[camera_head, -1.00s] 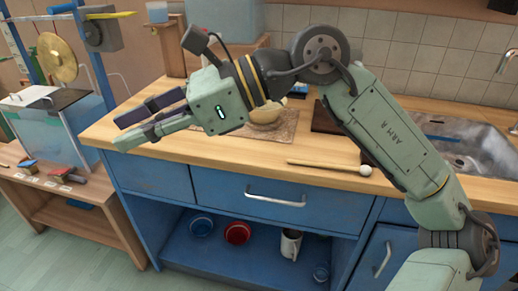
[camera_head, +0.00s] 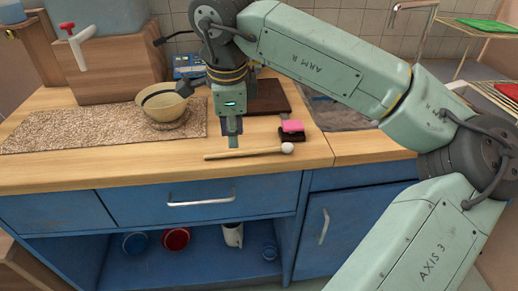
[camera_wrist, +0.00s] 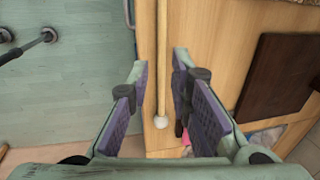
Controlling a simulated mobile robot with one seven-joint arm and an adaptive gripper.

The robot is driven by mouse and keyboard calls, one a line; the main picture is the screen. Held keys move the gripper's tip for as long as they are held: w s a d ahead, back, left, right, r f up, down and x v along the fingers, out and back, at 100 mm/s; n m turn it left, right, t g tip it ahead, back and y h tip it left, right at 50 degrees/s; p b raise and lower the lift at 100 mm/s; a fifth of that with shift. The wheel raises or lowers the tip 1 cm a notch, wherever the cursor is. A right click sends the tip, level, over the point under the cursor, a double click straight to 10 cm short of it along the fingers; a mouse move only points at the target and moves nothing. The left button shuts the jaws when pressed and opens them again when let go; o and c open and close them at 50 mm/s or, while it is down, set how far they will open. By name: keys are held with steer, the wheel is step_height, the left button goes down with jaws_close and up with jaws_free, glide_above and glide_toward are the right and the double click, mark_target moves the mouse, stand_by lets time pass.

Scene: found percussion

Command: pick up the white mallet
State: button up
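The white mallet (camera_head: 245,153) has a pale wooden stick and a round white head. It lies flat along the front of the wooden counter, head to the right. My gripper (camera_head: 232,143) points down just above the stick, near its middle. In the wrist view, the mallet (camera_wrist: 162,55) runs between the two open, purple-padded fingers of my gripper (camera_wrist: 160,68), with the head at the lower end. The gripper is empty. I cannot tell the exact height left between fingertips and stick.
A pink sponge (camera_head: 292,126) on a dark block lies just behind the mallet head. A dark board (camera_head: 268,97) lies behind my gripper. A cream bowl (camera_head: 165,106) stands on a speckled mat (camera_head: 80,135) to the left. The counter's front edge is close to the mallet.

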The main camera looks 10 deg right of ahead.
mark_target(237, 153)
steer(key=f, duration=0.1)
steer(key=f+p, duration=0.1)
steer(key=w+f, duration=0.1)
steer(key=f, duration=0.1)
steer(key=shift+d+f, duration=0.1)
steer(key=shift+d, duration=0.25)
steer(key=shift+w+f, duration=0.15)
steer(key=shift+f, duration=0.45)
steer(key=shift+c, duration=0.6)
jaws_close()
